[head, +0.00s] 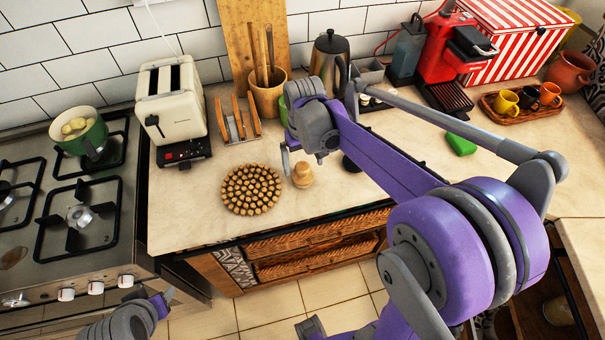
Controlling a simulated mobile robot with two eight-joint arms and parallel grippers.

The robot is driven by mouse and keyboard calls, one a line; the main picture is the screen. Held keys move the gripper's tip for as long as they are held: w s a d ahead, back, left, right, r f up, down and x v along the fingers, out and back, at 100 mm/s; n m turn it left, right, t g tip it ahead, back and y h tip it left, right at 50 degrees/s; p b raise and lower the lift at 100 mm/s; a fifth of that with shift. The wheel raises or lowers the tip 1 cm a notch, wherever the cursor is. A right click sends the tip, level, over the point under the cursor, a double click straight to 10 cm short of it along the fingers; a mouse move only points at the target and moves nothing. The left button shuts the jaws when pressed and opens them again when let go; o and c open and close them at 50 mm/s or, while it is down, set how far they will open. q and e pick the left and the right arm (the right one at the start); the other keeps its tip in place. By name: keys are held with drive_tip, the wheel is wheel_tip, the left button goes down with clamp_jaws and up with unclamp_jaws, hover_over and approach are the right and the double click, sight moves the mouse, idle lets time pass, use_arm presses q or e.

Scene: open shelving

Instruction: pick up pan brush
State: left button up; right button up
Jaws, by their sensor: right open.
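A small pale wooden piece with a rounded knob (303,176), which looks like the pan brush, stands on the counter right of a round trivet. My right gripper (302,160) is above and just behind it in the head view, fingers pointing down. It is open, with nothing seen between its fingers. Whether a finger touches the brush cannot be told. My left gripper (168,296) is low at the bottom left, in front of the stove and away from the brush. Only part of it shows.
The round wooden trivet (251,189) lies close left of the brush. A toaster (170,100), a utensil pot (267,98) and a kettle (330,60) stand behind. A green sponge (461,144) lies to the right. The counter front is clear.

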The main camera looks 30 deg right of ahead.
sight(303, 166)
wheel_tip(303, 166, down, 5)
drive_tip(key=shift+a+r, duration=0.1)
drive_tip(key=shift+r, duration=0.05)
drive_tip(key=c, duration=1.3)
wheel_tip(303, 166, up, 10)
drive_tip(key=shift+r, duration=0.1)
